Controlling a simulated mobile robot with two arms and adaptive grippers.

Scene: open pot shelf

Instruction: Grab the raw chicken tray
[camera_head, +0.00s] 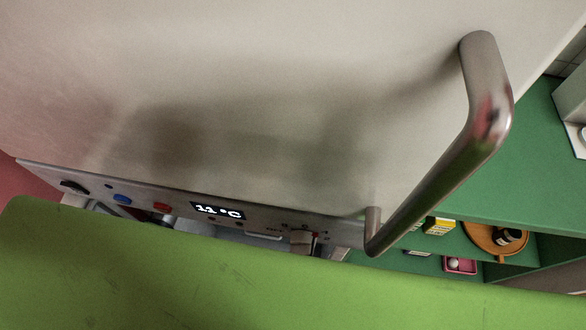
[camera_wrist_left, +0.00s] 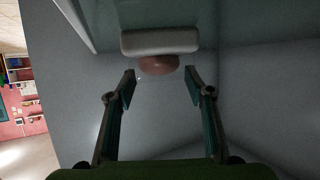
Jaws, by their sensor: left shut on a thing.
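The raw chicken tray (camera_wrist_left: 160,41) shows in the left wrist view as a pale, rounded-edge slab with a pinkish-brown lump (camera_wrist_left: 158,65) along its lower side. It is just beyond the fingertips of my left gripper (camera_wrist_left: 160,82), at the top middle of the view. The exact contact is hard to see in the dim light. Neither gripper nor the tray shows in the head view.
A large pale appliance door (camera_head: 250,90) with a metal handle (camera_head: 440,180) and an "11 °C" display (camera_head: 218,211) fills the head view. Green shelving (camera_head: 520,150) with an orange round board (camera_head: 480,240) stands right. Grey walls (camera_wrist_left: 270,80) surround the left gripper.

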